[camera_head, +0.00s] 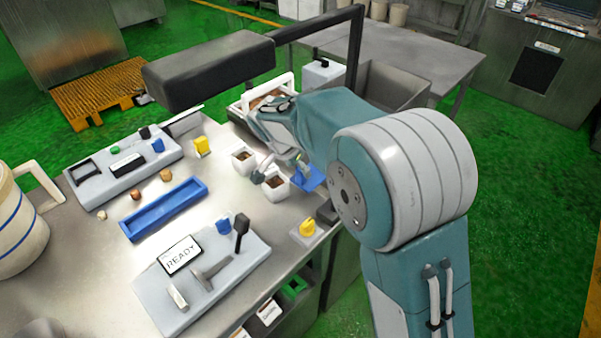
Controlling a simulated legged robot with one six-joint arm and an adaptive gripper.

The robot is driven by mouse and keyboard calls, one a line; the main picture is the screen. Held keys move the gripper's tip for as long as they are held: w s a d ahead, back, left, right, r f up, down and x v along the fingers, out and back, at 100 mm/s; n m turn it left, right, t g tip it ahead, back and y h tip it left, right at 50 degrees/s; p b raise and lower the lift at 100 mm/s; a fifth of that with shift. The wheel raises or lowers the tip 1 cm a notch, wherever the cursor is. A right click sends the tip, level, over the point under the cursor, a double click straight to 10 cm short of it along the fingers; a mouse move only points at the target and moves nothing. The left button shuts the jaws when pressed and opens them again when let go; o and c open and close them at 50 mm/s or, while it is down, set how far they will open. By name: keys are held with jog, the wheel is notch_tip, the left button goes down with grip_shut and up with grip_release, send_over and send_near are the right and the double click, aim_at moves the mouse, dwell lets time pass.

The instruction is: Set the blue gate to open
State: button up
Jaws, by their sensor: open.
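A flat blue plate (312,178), which may be the blue gate, sits at the right edge of the steel table beside a white cup. My gripper (281,168) is open above the cups, and its fingers point down towards the table. One fingertip is close to the blue plate; I cannot tell whether they touch. My gripper and arm hide part of the plate's surroundings, so its mounting is not clear. Smaller blue parts also show on the far panel (158,146) and on the near panel (223,226).
White cups with brown contents (275,194) stand under my gripper. A blue trough (165,208) lies mid-table. A near panel with a READY display (182,256) and a black lever (240,232) stands in front. A dark overhead box (208,70) hangs over the far side.

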jog(key=v, duration=0.8)
jog(key=shift+a, duration=0.25)
jog(key=shift+s, duration=0.2)
